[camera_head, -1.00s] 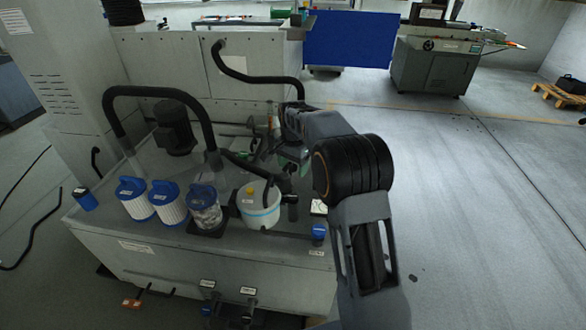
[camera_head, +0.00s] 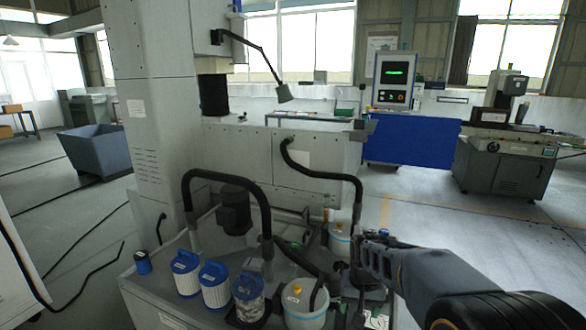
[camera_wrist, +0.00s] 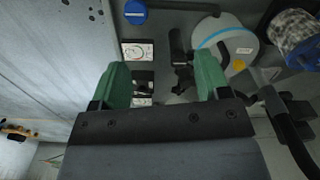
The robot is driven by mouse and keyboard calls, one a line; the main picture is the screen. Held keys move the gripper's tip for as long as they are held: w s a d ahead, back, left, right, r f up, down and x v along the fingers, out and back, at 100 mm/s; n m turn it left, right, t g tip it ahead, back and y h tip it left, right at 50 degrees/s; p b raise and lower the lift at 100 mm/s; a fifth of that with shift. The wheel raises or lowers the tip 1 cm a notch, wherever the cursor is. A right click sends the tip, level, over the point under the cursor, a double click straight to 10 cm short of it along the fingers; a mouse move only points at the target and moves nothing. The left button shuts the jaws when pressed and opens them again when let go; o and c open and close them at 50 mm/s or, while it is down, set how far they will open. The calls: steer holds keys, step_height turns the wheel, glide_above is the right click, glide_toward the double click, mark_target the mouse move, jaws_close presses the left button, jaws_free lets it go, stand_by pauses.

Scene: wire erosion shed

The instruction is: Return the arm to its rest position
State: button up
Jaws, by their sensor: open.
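My gripper (camera_wrist: 161,68) shows in the wrist view with its two green fingers spread apart and nothing held between them. It points at the top of the filter tank unit (camera_head: 185,293), near a white tub with a blue band (camera_wrist: 208,41). A small white gauge label (camera_wrist: 137,51) lies beyond the fingers. In the head view my arm reaches in from the lower right, over the right end of the unit. My fingers are not clear there.
Several blue-capped filters (camera_head: 215,285) stand along the unit's front, left of the white tub (camera_head: 303,308). Black hoses (camera_head: 225,177) arch over the unit. A blue panel (camera_head: 410,143) and a grey machine (camera_head: 503,170) stand behind. Open floor (camera_head: 500,240) lies to the right.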

steer(key=s+r+n+t+p, duration=0.1)
steer(key=s+r+p, duration=0.1)
steer(key=s+r, duration=0.2)
steer(key=s+r+t+p, duration=0.1)
steer(key=s+r, duration=0.4)
steer(key=s, duration=0.5)
steer(key=shift+s+n+t+p, duration=0.25)
steer(key=shift+n+t+p, duration=0.15)
steer(key=shift+t, duration=0.2)
steer(key=shift+d+r, duration=0.1)
steer(key=shift+d, duration=0.05)
